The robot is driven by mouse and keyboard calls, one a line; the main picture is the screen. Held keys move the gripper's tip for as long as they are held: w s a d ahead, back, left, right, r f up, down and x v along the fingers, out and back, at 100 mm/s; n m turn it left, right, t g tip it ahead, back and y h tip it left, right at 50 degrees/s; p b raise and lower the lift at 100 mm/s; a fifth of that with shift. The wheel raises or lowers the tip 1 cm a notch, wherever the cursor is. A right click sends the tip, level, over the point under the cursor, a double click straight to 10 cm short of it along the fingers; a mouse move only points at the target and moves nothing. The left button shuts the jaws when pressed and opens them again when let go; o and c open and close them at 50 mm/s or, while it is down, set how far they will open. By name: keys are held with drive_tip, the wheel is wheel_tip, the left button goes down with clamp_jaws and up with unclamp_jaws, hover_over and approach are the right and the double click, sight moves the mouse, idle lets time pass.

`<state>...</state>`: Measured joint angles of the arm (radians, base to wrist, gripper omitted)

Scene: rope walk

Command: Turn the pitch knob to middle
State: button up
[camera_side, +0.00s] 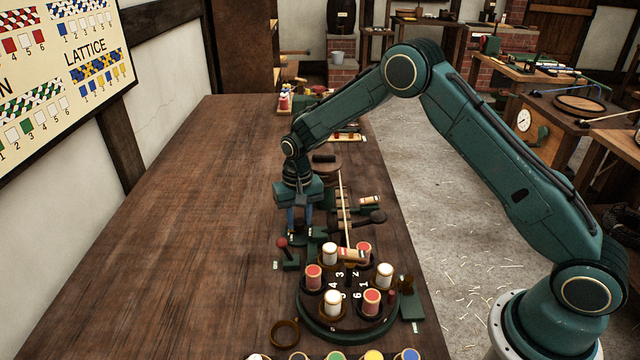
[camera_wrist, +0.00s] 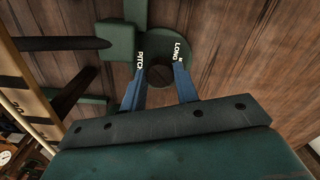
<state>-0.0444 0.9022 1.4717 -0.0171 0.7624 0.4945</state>
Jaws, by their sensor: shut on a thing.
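The pitch knob (camera_wrist: 160,76) is a small dark round knob on a round green plate (camera_wrist: 158,42) in the wrist view. The word PITCH shows to the left of the knob and LONG to its upper right. My gripper (camera_wrist: 159,71) points down, its two blue fingers on either side of the knob, shut on it. In the side view my gripper (camera_side: 299,230) stands low over the green base (camera_side: 316,233); its fingers mostly hide the knob there. I cannot tell which setting the knob points to.
A round green carousel (camera_side: 348,335) with red and white bobbins stands in front. A red-topped lever (camera_side: 282,243) is close to the gripper's near side. A thin rod (camera_side: 343,205) and dark handles (camera_side: 376,217) lie to the right. The left of the wooden bench (camera_side: 180,230) is clear.

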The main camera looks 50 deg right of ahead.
sight(300, 221)
idle(0.3)
drive_tip(key=o, duration=1)
drive_tip(key=shift+c, duration=0.2)
drive_tip(key=shift+r, duration=0.1)
wheel_tip(300, 221, up, 14)
drive_tip(key=shift+d, duration=0.1)
